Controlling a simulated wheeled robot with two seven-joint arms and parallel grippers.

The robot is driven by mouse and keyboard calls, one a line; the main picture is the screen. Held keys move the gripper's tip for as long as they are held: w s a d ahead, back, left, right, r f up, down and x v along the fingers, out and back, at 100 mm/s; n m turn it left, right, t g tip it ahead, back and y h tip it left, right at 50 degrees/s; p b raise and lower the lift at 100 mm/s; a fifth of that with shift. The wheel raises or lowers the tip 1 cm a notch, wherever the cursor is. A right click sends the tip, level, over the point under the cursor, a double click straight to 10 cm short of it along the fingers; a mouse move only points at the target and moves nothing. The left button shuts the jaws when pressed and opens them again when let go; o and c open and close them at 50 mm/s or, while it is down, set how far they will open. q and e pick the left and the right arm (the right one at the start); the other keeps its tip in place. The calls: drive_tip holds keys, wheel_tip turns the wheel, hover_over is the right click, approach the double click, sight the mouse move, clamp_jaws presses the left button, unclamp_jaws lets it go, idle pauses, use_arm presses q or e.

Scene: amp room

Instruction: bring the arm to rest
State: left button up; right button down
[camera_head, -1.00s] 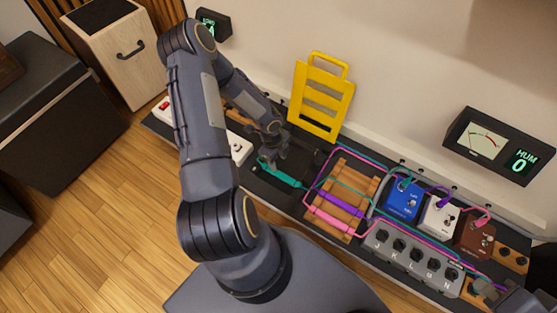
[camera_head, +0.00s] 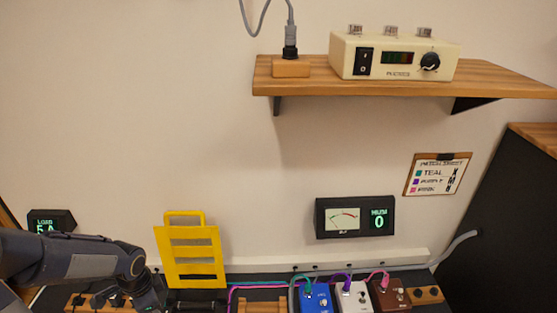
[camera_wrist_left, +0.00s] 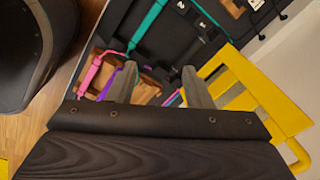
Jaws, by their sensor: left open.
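My left arm (camera_head: 75,259) comes in from the left in the head view, low in the picture. Its gripper is at or below the bottom edge there, so the fingers are hidden. In the left wrist view my left gripper (camera_wrist_left: 158,88) is open, with its two grey fingers apart and nothing between them. Beyond the fingers lie a teal cable (camera_wrist_left: 148,24), a pink cable (camera_wrist_left: 90,74) and the dark bench top. My right arm is not in view.
A yellow slotted rack (camera_head: 191,252) stands against the wall beside my left arm; it is close to the fingers in the wrist view (camera_wrist_left: 262,98). Pedals, including a blue one (camera_head: 316,298), line the bench. A wooden shelf (camera_head: 510,82) holds a cream box (camera_head: 393,58).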

use_arm(q)
drive_tip(key=s+d+r+n+t, duration=0.1)
drive_tip(key=s+d+r+n, duration=0.15)
drive_tip(key=r, duration=0.35)
drive_tip(key=s+d+r+n+t, duration=0.1)
drive_tip(key=s+d+r+n, duration=0.15)
drive_tip(key=r, duration=0.35)
drive_tip(key=s+d+r+n+t+h, duration=0.35)
drive_tip(key=s+d+r+n, duration=0.35)
drive_tip(key=s+d, duration=0.25)
wheel_tip(320, 180, up, 33)
drive_tip(key=p, duration=3.3)
drive_tip(key=shift+a+r+g+p, duration=0.15)
drive_tip(key=shift+a+g+p, duration=0.15)
drive_tip(key=shift+g, duration=0.15)
drive_tip(key=shift+h, duration=0.25)
